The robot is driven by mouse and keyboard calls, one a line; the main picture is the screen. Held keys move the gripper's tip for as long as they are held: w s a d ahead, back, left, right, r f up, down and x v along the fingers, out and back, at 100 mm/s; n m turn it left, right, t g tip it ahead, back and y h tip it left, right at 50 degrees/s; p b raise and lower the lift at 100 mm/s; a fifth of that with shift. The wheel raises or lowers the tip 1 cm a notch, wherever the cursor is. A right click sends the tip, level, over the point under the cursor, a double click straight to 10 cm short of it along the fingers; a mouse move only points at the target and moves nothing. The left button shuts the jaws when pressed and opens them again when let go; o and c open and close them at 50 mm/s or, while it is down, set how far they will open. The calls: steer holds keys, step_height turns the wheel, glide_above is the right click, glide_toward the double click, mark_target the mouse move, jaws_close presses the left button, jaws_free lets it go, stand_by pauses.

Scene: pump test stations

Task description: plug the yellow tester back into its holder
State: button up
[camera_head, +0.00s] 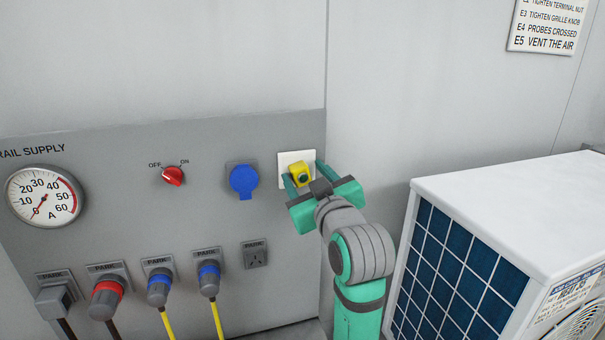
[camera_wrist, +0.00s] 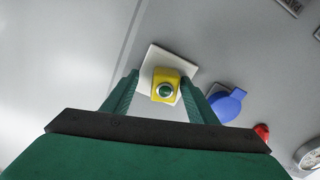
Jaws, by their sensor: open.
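The yellow tester (camera_head: 299,171) sits against a white square plate (camera_head: 284,158) on the grey wall panel. It also shows in the wrist view as a yellow body (camera_wrist: 167,84) with a round green button facing me, in front of the white plate (camera_wrist: 153,58). My gripper (camera_head: 305,180) is at the tester, with its green fingers (camera_wrist: 160,92) open on either side of it. A gap shows between the fingers and the tester in the wrist view. Whether the tester is fully seated in the plate cannot be told.
A blue capped socket (camera_head: 243,180) and a red OFF/ON knob (camera_head: 173,176) are left of the plate. Several parked plugs with cables hang below, beside an empty PARK socket (camera_head: 254,254). A white unit with a dark grille (camera_head: 520,200) stands at right.

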steer(key=shift+d, duration=0.15)
steer(key=shift+s+a, duration=0.25)
steer(key=shift+a, duration=0.55)
steer(key=shift+d, duration=0.1)
steer(key=shift+d, duration=0.1)
steer(key=shift+d, duration=0.1)
jaws_close()
steer(key=shift+s+d+f, duration=0.1)
steer(key=shift+s, duration=0.1)
